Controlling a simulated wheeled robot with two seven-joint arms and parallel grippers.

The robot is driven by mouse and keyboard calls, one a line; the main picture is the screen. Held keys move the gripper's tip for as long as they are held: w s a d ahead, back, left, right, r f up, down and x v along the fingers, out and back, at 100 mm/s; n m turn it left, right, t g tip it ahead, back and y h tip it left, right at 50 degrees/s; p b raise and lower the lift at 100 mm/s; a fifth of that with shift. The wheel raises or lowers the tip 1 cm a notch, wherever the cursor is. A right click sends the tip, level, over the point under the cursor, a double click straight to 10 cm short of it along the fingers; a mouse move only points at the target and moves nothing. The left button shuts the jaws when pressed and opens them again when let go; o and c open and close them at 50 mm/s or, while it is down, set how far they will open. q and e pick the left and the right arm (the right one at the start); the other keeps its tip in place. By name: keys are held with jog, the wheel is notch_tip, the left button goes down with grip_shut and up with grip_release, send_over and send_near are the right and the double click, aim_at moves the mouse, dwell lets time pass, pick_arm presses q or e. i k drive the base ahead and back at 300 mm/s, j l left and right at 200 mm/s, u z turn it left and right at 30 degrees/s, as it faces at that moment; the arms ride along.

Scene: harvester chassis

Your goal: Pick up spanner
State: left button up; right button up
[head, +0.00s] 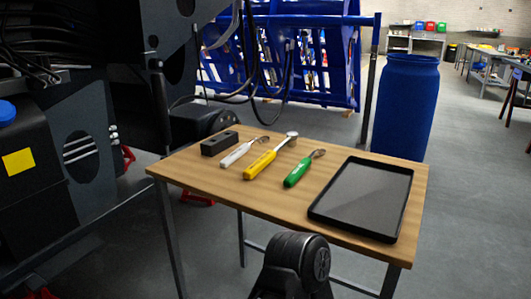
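Three handled tools lie on the wooden table (220,184): a white-handled tool (238,154), a yellow-handled tool (262,164) with a round metal head, and a green-handled tool (299,173) with a short metal head. They lie side by side, handles towards me and heads pointing away to the right. I cannot tell from their small heads which one is the spanner. Neither of my grippers is in view. A black rounded part, seemingly a link of my arm, shows at the bottom centre in front of the table.
A black block (219,143) sits at the table's left back corner. A black tray (363,197) covers its right side. A blue barrel (404,106) and a blue rack (280,50) stand behind. Dark machinery (75,150) fills the left. Floor is open to the right.

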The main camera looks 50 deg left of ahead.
aim_at(241, 150)
jog(key=k+j, duration=0.35)
jog(key=j, duration=0.15)
jog(key=k+j, duration=0.35)
jog(key=j, duration=0.2)
